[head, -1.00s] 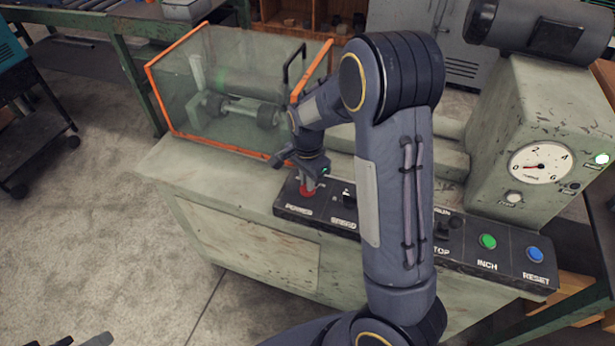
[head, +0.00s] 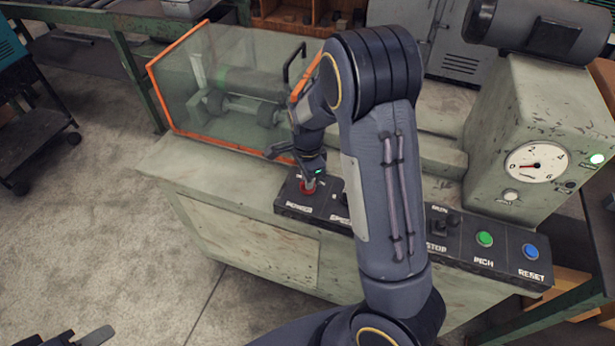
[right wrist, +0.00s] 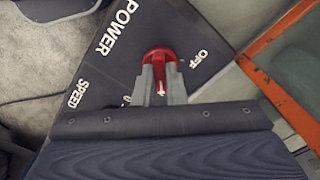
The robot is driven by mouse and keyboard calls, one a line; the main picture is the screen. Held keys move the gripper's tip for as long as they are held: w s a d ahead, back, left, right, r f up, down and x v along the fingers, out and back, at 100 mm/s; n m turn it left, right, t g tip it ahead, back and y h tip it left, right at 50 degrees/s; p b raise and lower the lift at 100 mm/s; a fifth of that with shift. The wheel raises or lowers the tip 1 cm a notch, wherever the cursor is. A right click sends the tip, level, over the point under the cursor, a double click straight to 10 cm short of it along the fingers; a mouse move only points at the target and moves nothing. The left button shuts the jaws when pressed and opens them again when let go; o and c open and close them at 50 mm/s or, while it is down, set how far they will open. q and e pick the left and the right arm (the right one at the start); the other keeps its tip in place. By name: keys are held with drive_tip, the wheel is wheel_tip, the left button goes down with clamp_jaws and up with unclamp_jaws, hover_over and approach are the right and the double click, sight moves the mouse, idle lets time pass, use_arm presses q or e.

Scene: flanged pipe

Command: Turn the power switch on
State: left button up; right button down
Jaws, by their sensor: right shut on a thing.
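The red power switch knob (head: 308,186) is at the left end of the dark control panel (head: 338,225). My right gripper (head: 311,176) points down at it from above. In the right wrist view, the two grey fingers of my right gripper (right wrist: 160,82) are shut on the red knob (right wrist: 158,56). A white mark shows on the knob between the fingers. The panel reads POWER and OFF beside it; another label is mostly hidden behind the fingers. A dark part, apparently of my left gripper (head: 85,337), shows at the bottom left edge; its fingers are not clear.
A clear guard with an orange frame (head: 165,105) stands behind the switch, close to my right gripper. A green button (head: 484,239) and a blue reset button (head: 530,251) are farther right.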

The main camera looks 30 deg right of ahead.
drive_tip(key=c, duration=1.5)
unclamp_jaws()
drive_tip(key=shift+r, duration=0.1)
wheel_tip(320, 180, up, 8)
drive_tip(key=shift+f, duration=0.15)
drive_tip(key=s+a+r+n+t+y, duration=0.1)
drive_tip(key=s+a+r+n+t, duration=0.1)
drive_tip(key=s+n, duration=0.3)
drive_tip(key=s+a+r+n+t+y, duration=0.1)
drive_tip(key=s+a+r+n, duration=0.2)
drive_tip(key=s+n, duration=0.3)
drive_tip(key=s+a+r+n+t+y, duration=0.1)
drive_tip(key=s+r+n, duration=0.3)
drive_tip(key=s, duration=0.7)
drive_tip(key=shift+s+a+n+t+y, duration=0.2)
drive_tip(key=shift+a+n+t, duration=0.2)
drive_tip(key=shift+n, duration=0.2)
drive_tip(key=shift+s+a+n+t+y, duration=0.1)
drive_tip(key=shift+a+n+t+y, duration=0.1)
drive_tip(key=shift+a+n+t, duration=0.3)
